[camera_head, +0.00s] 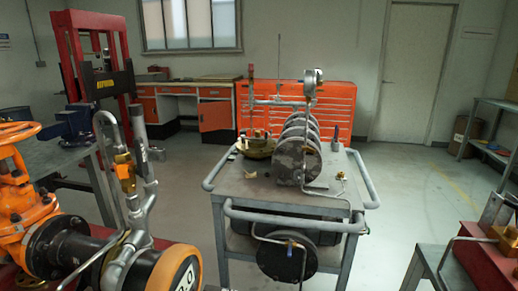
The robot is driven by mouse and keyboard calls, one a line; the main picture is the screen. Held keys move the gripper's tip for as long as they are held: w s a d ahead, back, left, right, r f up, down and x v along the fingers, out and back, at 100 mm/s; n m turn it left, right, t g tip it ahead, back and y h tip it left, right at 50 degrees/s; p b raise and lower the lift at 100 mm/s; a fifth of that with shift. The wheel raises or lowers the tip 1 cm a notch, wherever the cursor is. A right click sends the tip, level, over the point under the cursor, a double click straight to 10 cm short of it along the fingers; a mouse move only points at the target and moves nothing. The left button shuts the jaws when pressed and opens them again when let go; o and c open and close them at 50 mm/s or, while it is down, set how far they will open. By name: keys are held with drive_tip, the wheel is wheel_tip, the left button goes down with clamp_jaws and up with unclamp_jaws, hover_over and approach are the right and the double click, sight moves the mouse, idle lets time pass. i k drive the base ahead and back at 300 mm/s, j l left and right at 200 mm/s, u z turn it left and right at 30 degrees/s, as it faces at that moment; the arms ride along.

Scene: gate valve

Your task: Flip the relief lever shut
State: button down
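I cannot tell for sure which part is the relief lever. A brass valve body (125,172) sits on a grey bent pipe (108,122) at the left, beside the orange gate valve (22,190) with its orange handwheel (17,132). At the lower right, a grey lever-like part (494,211) rises by a brass block (508,240) on a red base (484,268), partly cut off by the frame edge. A thin pipe with a gauge (311,78) stands on the cart in the middle. My gripper is not in view.
The wheeled cart (238,183) carries a ribbed grey cylinder (297,163) and has rails around it. Orange tool cabinets (330,110) line the back wall. A red lift frame (72,55) stands at the left. Open floor (400,180) lies right of the cart.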

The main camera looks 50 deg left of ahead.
sight(141, 168)
drive_tip(key=u, duration=2.5)
